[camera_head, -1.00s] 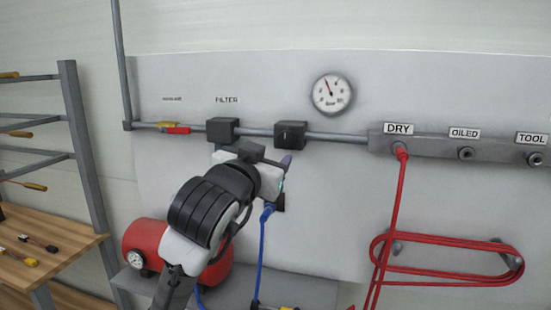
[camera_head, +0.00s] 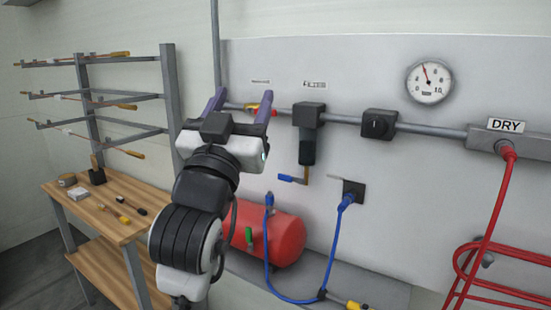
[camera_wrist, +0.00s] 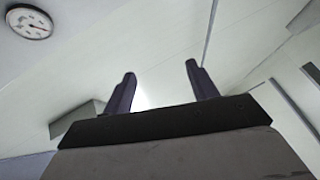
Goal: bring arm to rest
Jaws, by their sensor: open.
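My gripper (camera_head: 243,104) is open and empty, its two purple fingers pointing up. In the head view it stands in front of the wall panel, left of the filter (camera_head: 308,135) and overlapping the left part of the grey pipe in the picture. My arm bends up from the bottom, with its wrist beside the wooden shelf. In the wrist view the two fingers (camera_wrist: 161,90) stand apart with nothing between them, against pale wall and ceiling surfaces.
A wooden workbench (camera_head: 95,215) and a rack with rods (camera_head: 168,85) stand at left. A red tank (camera_head: 285,238) lies below the panel. A blue cable (camera_head: 333,245) and red hose (camera_head: 500,200) hang at right. A gauge (camera_head: 429,82) is on the wall; it also shows in the wrist view (camera_wrist: 29,22).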

